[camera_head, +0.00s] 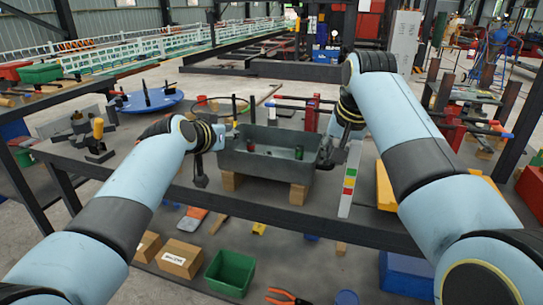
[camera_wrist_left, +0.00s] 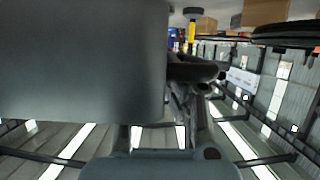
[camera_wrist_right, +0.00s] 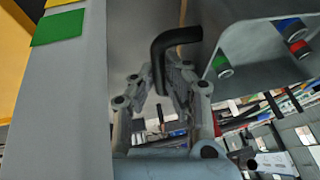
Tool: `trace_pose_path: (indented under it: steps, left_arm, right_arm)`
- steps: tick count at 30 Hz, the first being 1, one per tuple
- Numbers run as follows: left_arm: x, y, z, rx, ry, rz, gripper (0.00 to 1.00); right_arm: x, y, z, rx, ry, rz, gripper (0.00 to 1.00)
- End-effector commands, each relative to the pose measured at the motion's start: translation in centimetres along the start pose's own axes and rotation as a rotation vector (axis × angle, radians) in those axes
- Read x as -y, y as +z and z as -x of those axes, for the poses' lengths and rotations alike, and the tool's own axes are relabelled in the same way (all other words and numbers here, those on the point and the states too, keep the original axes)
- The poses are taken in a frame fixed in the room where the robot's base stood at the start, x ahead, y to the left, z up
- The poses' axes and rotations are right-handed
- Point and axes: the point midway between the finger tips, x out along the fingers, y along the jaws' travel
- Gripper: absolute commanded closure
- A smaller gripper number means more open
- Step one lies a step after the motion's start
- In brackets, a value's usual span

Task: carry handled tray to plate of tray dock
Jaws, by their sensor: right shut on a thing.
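The grey handled tray (camera_head: 262,165) sits on two wooden blocks on the dark bench in the head view, with small green and red cylinders inside. Its wall fills the upper left of the left wrist view (camera_wrist_left: 80,60). My right gripper (camera_head: 333,150) is at the tray's right end, shut on its black handle (camera_wrist_right: 160,60), which shows between the fingers in the right wrist view. My left gripper (camera_head: 213,155) is at the tray's left end, close to a dark handle (camera_wrist_left: 195,70); its fingers are partly hidden, so its grip is unclear. I cannot make out the dock plate.
A blue round disc (camera_head: 150,100) lies on the bench at the back left. A grey strip with coloured squares (camera_head: 349,180) stands right of the tray. Red clamps (camera_head: 310,112) are behind it. A green bin (camera_head: 229,272) and a cardboard box (camera_head: 181,258) are below.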

Motion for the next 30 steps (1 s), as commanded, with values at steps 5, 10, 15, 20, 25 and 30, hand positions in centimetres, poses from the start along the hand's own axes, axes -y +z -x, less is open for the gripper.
trace_pose_path:
  steps: [5, 10, 15, 20, 25, 30]
  left_arm:
    - [0.1, 0.0, 0.0, 0.0, -0.001, 0.0, 1.0]
    - [0.1, -0.3, 0.1, -0.003, -0.002, -0.001, 1.0]
    - [0.1, -1.4, 0.5, -0.006, -0.003, -0.002, 1.0]
    - [0.2, -3.2, 1.2, -0.011, -0.003, -0.003, 1.0]
    - [0.2, -5.1, 1.9, -0.015, -0.004, -0.005, 1.0]
    - [0.2, -5.8, 2.2, -0.016, -0.005, -0.005, 1.0]
  right_arm:
    - [-0.1, 0.0, 0.0, 0.0, 0.003, -0.002, 1.0]
    - [-0.1, -0.2, 0.2, -0.003, 0.002, -0.002, 1.0]
    - [0.2, -0.6, 1.2, -0.006, 0.001, -0.002, 1.0]
    - [0.5, -1.4, 2.9, -0.011, 0.0, -0.002, 1.0]
    - [0.9, -2.2, 4.7, -0.015, -0.001, -0.002, 1.0]
    - [1.1, -2.5, 5.4, -0.016, -0.001, -0.002, 1.0]
